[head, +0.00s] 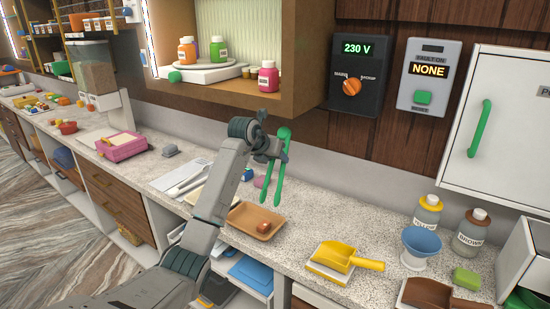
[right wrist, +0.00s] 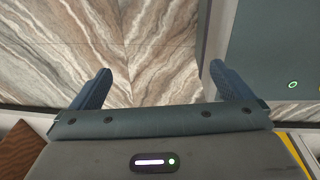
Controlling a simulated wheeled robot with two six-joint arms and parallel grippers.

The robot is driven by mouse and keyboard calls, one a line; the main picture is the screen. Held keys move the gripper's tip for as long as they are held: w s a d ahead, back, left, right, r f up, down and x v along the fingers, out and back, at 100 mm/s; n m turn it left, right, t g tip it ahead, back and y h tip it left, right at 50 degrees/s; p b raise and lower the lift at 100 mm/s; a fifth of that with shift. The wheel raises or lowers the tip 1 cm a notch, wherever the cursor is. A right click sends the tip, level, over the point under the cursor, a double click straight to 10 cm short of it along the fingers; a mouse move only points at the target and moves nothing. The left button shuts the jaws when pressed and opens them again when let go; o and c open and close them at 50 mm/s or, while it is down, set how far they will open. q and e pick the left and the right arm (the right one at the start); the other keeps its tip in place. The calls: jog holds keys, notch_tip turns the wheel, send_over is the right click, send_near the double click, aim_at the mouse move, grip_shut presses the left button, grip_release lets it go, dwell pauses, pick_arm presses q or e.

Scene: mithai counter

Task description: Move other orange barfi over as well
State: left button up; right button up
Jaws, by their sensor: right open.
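My left gripper (head: 270,152) is above the counter and appears shut on green tongs (head: 266,182), whose two legs hang down. Below them is a brown tray (head: 243,222) with a small orange-brown sweet (head: 264,228) in it, probably a barfi. The tong tips are above the tray's far side, apart from the sweet. A pale tray (head: 204,195) lies left of it, partly hidden by my left arm, so its contents are unclear. No other orange barfi can be made out. My right gripper (right wrist: 160,92) is open and empty, over the striped floor in the right wrist view.
A yellow scoop (head: 345,258), blue funnel (head: 422,243) and bottles (head: 427,213) stand to the right. A pink box (head: 122,147) is to the left. The counter between tray and scoop is clear.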

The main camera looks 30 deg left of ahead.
jog(key=shift+d, duration=0.2)
jog(key=shift+r, duration=0.1)
